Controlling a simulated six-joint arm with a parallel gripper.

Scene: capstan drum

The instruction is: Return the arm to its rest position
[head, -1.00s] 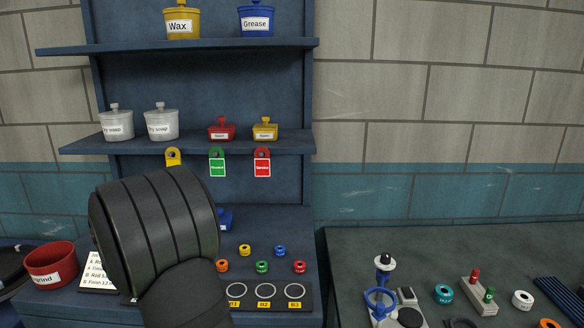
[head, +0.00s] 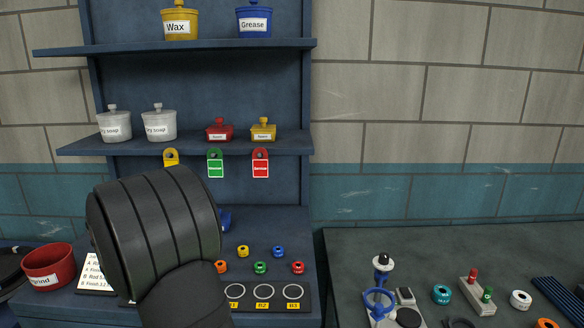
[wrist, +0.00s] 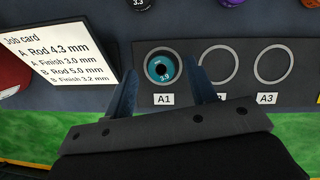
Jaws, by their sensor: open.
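In the wrist view the two blue fingers of my gripper (wrist: 164,82) are open, one on each side of a teal ring-shaped piece (wrist: 160,68) marked 3.9. The piece sits in the ring marked A1 on a dark board (wrist: 290,98). I cannot tell whether the fingers touch it. The rings A2 (wrist: 218,63) and A3 (wrist: 273,63) are empty; the right finger partly covers the A2 label. In the head view my dark ribbed arm (head: 155,230) rises at the lower left and hides my gripper and the A board.
A job card (wrist: 60,55) stands left of my gripper. Small coloured rings, such as a green one (head: 260,268), lie right of my arm, behind an empty B board (head: 306,297). Shelves (head: 180,47) with pots are above. A grey bench (head: 400,240) is at the right.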

